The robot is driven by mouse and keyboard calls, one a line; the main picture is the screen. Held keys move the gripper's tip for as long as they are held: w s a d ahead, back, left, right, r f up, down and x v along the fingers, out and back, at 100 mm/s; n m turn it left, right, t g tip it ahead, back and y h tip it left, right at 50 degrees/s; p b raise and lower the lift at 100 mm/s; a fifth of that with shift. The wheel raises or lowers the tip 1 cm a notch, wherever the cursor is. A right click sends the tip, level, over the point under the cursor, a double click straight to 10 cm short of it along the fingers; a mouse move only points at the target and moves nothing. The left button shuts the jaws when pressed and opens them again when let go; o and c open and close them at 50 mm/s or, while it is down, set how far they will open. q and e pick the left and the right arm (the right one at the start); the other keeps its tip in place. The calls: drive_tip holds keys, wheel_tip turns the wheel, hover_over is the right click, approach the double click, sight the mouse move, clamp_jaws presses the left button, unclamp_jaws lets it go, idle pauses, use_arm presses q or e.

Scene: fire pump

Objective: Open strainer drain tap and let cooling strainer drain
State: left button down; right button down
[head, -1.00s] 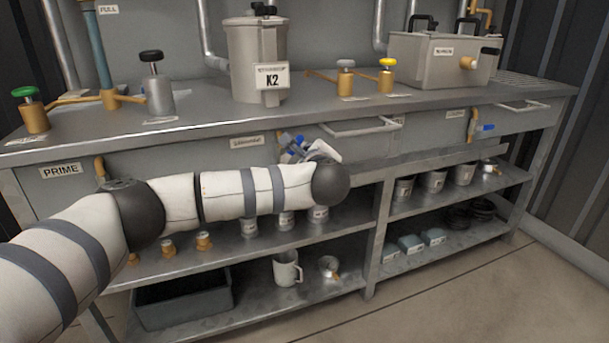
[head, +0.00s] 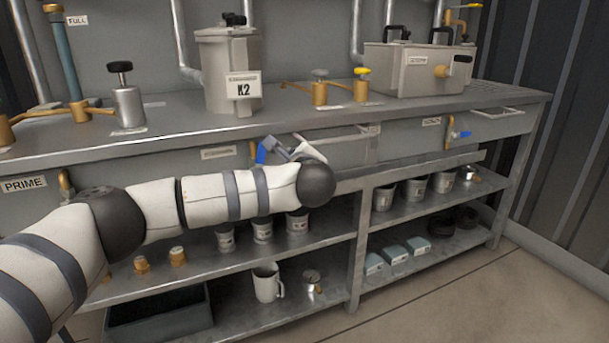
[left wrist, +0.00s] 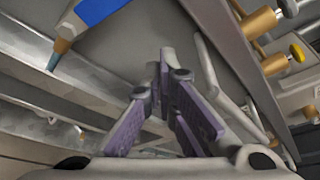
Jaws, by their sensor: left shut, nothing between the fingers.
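A tap with a blue handle (head: 268,147) and a brass pipe (head: 254,152) sits on the bench front, just right of a label too small to read. A grey lidded pot marked K2 (head: 226,70) stands on the bench above. My right gripper is out of view.
A second blue-handled tap (head: 460,134) is on the bench front at the right. A grey box (head: 412,70) stands on the bench top. Shelves below hold tins, a white jug (head: 267,282) and a dark tub (head: 160,318). Floor at the right is clear.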

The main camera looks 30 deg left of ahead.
use_arm(q)
drive_tip(key=s+f+p+v, duration=0.1)
drive_tip(key=v, duration=0.8)
drive_tip(key=shift+s+a+p, duration=0.15)
drive_tip(key=shift+s+p, duration=0.05)
drive_tip(key=shift+p, duration=0.15)
